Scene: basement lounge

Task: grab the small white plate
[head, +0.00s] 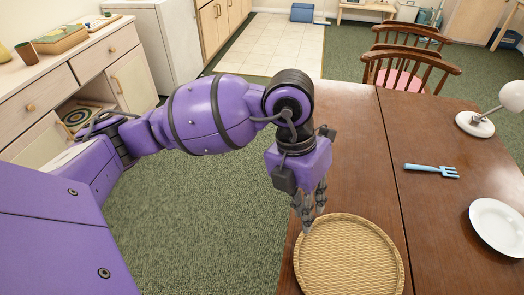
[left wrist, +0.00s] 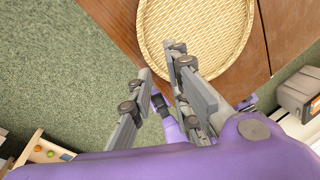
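The small white plate (head: 498,226) lies flat on the wooden table at the right edge of the head view, partly cut off by the frame. My left gripper (head: 309,214) points down at the back-left rim of a round woven tray, well to the left of the plate. In the left wrist view, its two fingers (left wrist: 162,64) are apart with nothing between them. I cannot tell whether a fingertip touches the tray rim. The plate is not seen in the left wrist view. My right gripper is not in view.
The woven tray (head: 350,262) lies empty at the table's left edge; it also shows in the left wrist view (left wrist: 205,28). Chairs (head: 408,70) are at the far side. Bare wood (head: 440,225) separates tray and plate.

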